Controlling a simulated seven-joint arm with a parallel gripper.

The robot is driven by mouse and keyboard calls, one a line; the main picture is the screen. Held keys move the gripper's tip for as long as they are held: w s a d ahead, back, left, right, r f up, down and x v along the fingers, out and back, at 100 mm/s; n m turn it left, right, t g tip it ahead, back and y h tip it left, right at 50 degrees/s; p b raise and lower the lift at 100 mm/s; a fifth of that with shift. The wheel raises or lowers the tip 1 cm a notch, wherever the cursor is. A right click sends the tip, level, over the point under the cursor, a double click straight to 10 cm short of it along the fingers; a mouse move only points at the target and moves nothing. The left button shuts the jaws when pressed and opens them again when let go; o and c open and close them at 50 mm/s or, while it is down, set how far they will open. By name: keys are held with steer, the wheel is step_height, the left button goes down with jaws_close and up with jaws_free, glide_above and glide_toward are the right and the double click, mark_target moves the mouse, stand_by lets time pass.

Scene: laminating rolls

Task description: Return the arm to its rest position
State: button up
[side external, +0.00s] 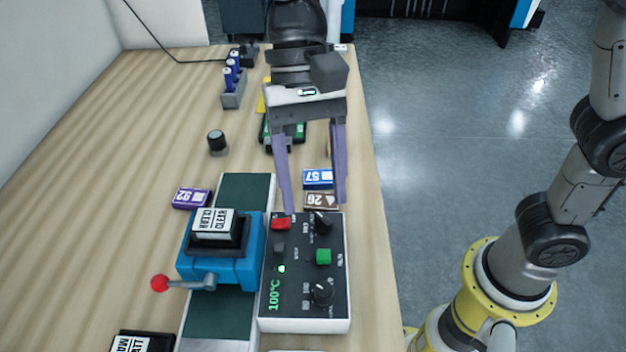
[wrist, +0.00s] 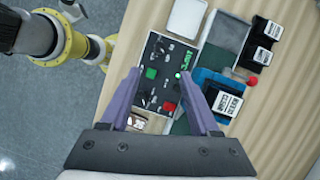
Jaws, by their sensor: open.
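My gripper (side external: 314,205) is open and empty, its two purple fingers spread apart. In the side external view it hangs above the table, near the back end of the control box (side external: 305,270). In the wrist view the fingers of my gripper (wrist: 162,76) frame the control box (wrist: 165,85) below, with nothing between them. The box has a red button, a green button, black knobs and a green 100°C display.
A blue laminator (side external: 220,262) with a red-knobbed lever (side external: 160,283) holds a black roll marked CLEAR (side external: 213,224). Small boxes 92 (side external: 191,198), 57 (side external: 318,178) and 26 (side external: 321,201) lie nearby. A grey holder (side external: 233,97) carries blue cylinders. The table's left side is mostly clear.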

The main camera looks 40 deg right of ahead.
steer(key=s+d+r+m+t, duration=0.1)
steer(key=d+r+t, duration=0.1)
steer(key=d, duration=0.6)
steer(key=s+d+r+m+t, duration=0.1)
steer(key=s+d+r+t, duration=0.15)
steer(key=d, duration=0.55)
steer(key=s+d+f+n+t+h, duration=0.2)
steer(key=s+d+f+n+t, duration=0.2)
steer(key=d+f+n, duration=0.4)
steer(key=shift+s+d+t, duration=0.3)
steer(key=shift+d+t, duration=0.15)
steer(key=shift+d, duration=0.6)
